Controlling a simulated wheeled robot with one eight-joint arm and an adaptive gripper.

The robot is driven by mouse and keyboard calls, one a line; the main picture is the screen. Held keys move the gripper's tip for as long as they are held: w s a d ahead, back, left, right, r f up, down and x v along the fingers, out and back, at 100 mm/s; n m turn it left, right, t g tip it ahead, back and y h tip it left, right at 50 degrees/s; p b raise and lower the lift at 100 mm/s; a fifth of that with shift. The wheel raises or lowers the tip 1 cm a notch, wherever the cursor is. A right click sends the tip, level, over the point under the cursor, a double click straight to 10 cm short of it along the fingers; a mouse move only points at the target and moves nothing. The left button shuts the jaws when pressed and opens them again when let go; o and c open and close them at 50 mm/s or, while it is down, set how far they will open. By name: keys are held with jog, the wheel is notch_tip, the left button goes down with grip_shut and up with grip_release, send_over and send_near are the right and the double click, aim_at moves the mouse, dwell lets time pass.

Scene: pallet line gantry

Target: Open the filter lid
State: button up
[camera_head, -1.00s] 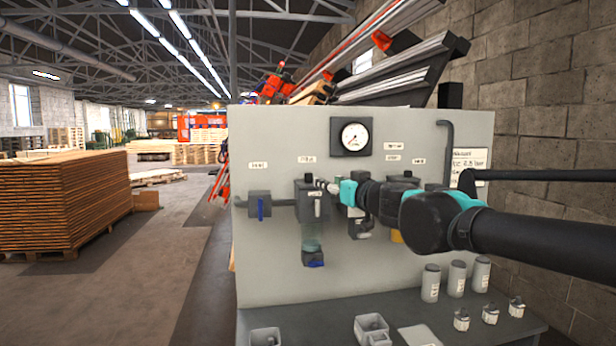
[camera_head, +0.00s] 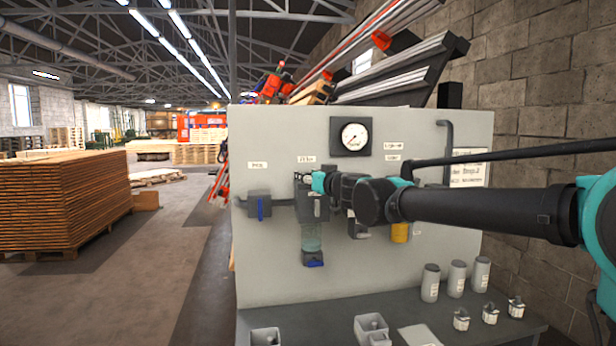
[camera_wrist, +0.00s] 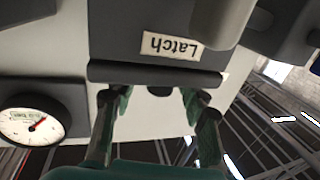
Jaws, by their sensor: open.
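The filter is the dark grey housing (camera_head: 318,213) on the panel's left half, with a greenish clear bowl (camera_head: 312,240) below it. My gripper (camera_head: 305,180) is at the top of this housing and partly covers it. In the wrist view a dark block with a white "Latch" label (camera_wrist: 170,46) fills the top middle, upside down. A dark ledge (camera_wrist: 155,74) runs along its edge. My open gripper (camera_wrist: 156,98) has one finger on each side, close to this ledge. I cannot tell whether the fingers touch it. The lid looks shut, but its seam is hard to see.
A pressure gauge (camera_head: 354,137) sits above on the grey panel (camera_head: 270,280); a blue-handled valve (camera_head: 260,207) is left of the filter. A yellow part (camera_head: 400,232) hangs to the right. Canisters (camera_head: 457,278) and small bottles stand on the shelf (camera_head: 300,318). Open floor lies left.

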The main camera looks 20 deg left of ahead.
grip_shut()
dwell(0.3)
dwell(0.4)
